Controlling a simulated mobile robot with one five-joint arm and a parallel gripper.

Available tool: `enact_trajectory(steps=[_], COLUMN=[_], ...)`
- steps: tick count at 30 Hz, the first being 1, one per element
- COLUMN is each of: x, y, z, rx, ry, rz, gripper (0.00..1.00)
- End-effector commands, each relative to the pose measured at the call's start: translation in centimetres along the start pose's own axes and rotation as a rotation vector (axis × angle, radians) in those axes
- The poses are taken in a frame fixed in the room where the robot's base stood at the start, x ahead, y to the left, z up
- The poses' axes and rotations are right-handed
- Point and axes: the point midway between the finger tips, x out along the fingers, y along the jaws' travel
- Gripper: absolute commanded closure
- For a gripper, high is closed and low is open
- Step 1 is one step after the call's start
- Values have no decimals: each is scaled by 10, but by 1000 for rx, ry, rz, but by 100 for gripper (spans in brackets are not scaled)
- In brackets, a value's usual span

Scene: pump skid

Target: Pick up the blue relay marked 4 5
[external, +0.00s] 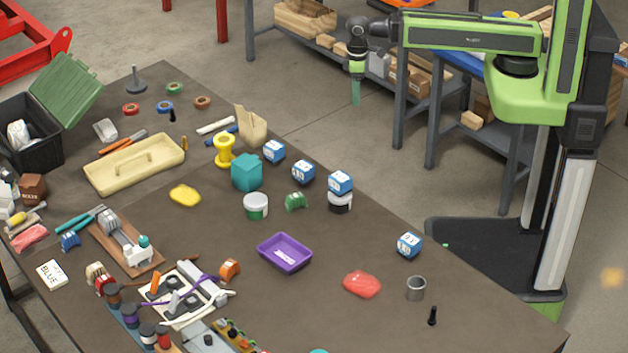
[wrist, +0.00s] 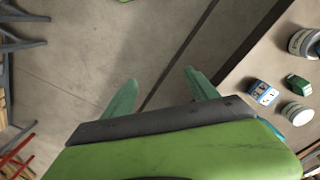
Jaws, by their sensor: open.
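Several blue relays with white marked faces are on the dark table in the external view: one by the teal block (external: 273,151), one to its right (external: 303,172), one at a dark-and-white jar (external: 340,182), and one alone farther right (external: 409,245). Their marks are too small to read, so I cannot tell which is 4 5. One blue relay (wrist: 262,93) shows at the right of the wrist view. My gripper (external: 356,95) hangs beyond the table's far edge, pointing down, away from all relays. In the wrist view its green fingers (wrist: 162,92) are apart and empty over bare floor.
Near the relays are a teal block (external: 247,173), a white tub (external: 256,207), a green relay-like piece (external: 296,201), and the jar (external: 340,203). A purple tray (external: 285,253), red lump (external: 362,284) and grey cup (external: 416,288) lie nearer. Shelving stands behind my arm.

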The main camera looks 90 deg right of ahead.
Motion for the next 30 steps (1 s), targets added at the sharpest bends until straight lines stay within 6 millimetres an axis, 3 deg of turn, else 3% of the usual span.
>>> enact_trajectory(steps=[9, 11, 20, 23, 25, 30], x=[0, 0, 0, 0, 0, -2], y=[0, 0, 0, 0, 1, 2], z=[0, 0, 0, 0, -5, -48], rx=[0, 0, -22, -168, -367, -1004], ry=[0, 0, 0, 2, 6, 8], rz=[0, 0, 0, 1, 6, 38], gripper=[32, 26, 26, 26, 26, 26])
